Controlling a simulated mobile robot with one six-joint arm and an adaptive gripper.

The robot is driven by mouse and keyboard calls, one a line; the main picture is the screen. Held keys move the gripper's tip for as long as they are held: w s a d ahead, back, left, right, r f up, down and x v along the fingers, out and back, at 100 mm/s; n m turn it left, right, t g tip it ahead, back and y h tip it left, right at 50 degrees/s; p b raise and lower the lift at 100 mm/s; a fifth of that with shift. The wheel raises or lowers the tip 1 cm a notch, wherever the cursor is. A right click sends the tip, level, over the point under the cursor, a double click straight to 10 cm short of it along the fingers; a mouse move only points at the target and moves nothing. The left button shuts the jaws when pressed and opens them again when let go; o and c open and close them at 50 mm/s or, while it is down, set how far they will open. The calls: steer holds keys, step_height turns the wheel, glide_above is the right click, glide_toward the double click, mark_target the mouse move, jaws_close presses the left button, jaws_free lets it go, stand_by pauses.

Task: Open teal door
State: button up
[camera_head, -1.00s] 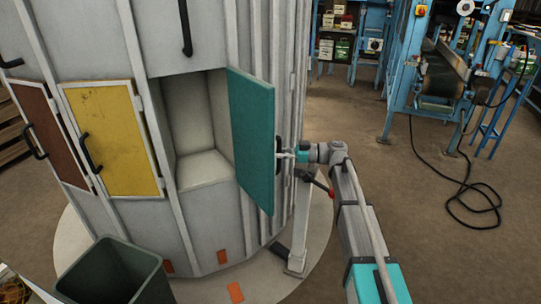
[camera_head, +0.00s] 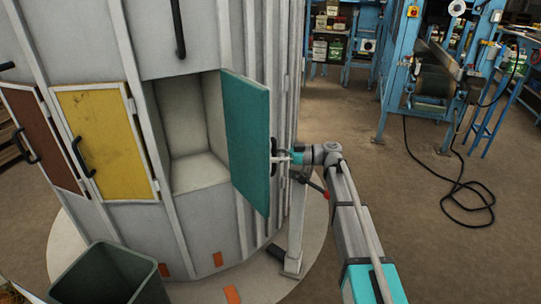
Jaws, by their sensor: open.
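The teal door (camera_head: 247,140) stands wide open on a large grey drum-shaped cabinet, swung out to the right of its opening. The compartment behind it (camera_head: 200,165) is exposed and looks empty, with pale walls and floor. My gripper (camera_head: 278,152) is at the right side of the door, by the dark handle on its outer face. The handle is mostly hidden behind the door's edge and the fingers. The gripper is open, and I cannot tell whether the fingers touch the handle.
A yellow door (camera_head: 97,140) and a brown door (camera_head: 40,140) are shut to the left. A dark green bin (camera_head: 110,275) stands at the lower left. Blue machine frames (camera_head: 440,70) and a black cable (camera_head: 460,185) lie to the right, with bare floor between.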

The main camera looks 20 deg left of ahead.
steer(key=v, duration=1.2)
stand_by(0.3)
steer(key=s+d+f+m+t+h, duration=0.3)
steer(key=s+d+f+m+h, duration=0.6)
steer(key=s+f+m, duration=0.3)
steer(key=s+d+f+m+t+h, duration=0.1)
steer(key=s+d+f+m+h, duration=0.3)
steer(key=d, duration=0.3)
steer(key=s+d+f+m+t+h, duration=0.1)
steer(key=s+d+f+m+h, duration=0.1)
steer(key=s+d+m+h, duration=0.4)
step_height(320, 180, up, 17)
steer(key=s+d+y+p, duration=0.1)
steer(key=d+p, duration=0.1)
steer(key=p, duration=1.5)
steer(key=shift+d+n+y, duration=0.3)
steer(key=shift+d+n, duration=0.05)
steer(key=shift+n, duration=0.05)
